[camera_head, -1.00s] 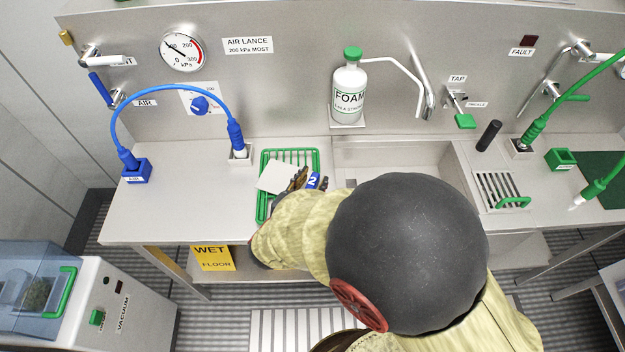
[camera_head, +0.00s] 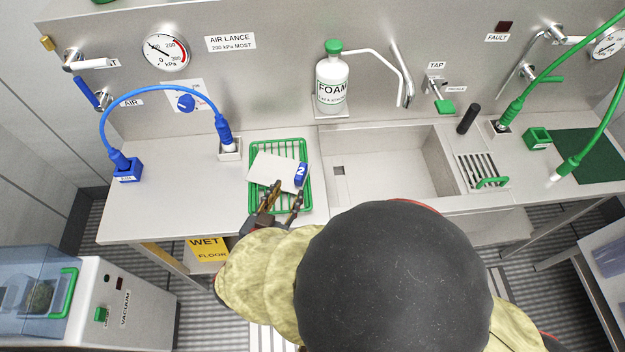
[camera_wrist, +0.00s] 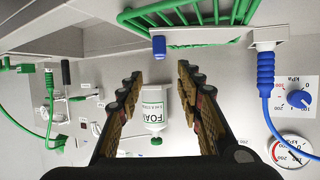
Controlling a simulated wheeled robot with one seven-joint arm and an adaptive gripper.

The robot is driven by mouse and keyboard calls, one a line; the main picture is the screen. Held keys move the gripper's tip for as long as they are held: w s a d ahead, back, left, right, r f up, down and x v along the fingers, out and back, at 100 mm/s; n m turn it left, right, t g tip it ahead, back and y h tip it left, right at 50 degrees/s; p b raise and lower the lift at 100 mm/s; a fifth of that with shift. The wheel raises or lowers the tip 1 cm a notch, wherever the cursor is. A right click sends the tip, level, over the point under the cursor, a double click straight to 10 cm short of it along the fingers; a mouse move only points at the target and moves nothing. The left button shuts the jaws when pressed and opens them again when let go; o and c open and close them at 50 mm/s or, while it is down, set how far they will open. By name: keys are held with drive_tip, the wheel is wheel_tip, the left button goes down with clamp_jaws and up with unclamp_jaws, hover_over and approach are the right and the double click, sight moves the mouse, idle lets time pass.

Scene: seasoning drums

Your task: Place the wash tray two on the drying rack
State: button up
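Wash tray two is a flat white tray (camera_head: 272,168) with a blue tag marked 2 (camera_head: 301,174) at its right end. It lies slightly turned on the green wire drying rack (camera_head: 310,150), left of the sink. My gripper (camera_head: 280,193) is just in front of the tray's front edge, its fingers spread and nothing between them. In the wrist view my open gripper (camera_wrist: 157,80) shows both fingers well apart, with the tray's edge (camera_wrist: 205,37), the blue tag (camera_wrist: 158,46) and the rack's green wires (camera_wrist: 190,12) above them. My arm hides part of the counter.
A sink basin (camera_head: 395,160) is right of the rack. A foam bottle (camera_head: 332,85) stands behind it. A blue hose (camera_head: 165,90) arches at the left. A slotted drain with a green handle (camera_head: 480,170) and a green mat (camera_head: 590,155) are at the right.

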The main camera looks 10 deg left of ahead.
drive_tip(key=w+a+r+g+y, duration=0.2)
drive_tip(key=w+r+y, duration=0.4)
drive_tip(key=w+r, duration=0.35)
drive_tip(key=d+r+n+g+y, duration=0.2)
drive_tip(key=d+r, duration=0.4)
drive_tip(key=r, duration=0.2)
drive_tip(key=s+d+g+h, duration=0.1)
drive_tip(key=s+d+h, duration=0.1)
drive_tip(key=s+d, duration=0.3)
drive_tip(key=s+d+g+h, duration=0.1)
drive_tip(key=s+d, duration=0.5)
drive_tip(key=d, duration=0.7)
drive_tip(key=s+d+r+g+h, duration=0.1)
drive_tip(key=s+d+h, duration=0.1)
drive_tip(key=s+d, duration=0.4)
drive_tip(key=d, duration=0.3)
drive_tip(key=shift+s+d+g+h, duration=0.15)
drive_tip(key=shift+s+g+h, duration=0.1)
drive_tip(key=shift+g+h, duration=0.15)
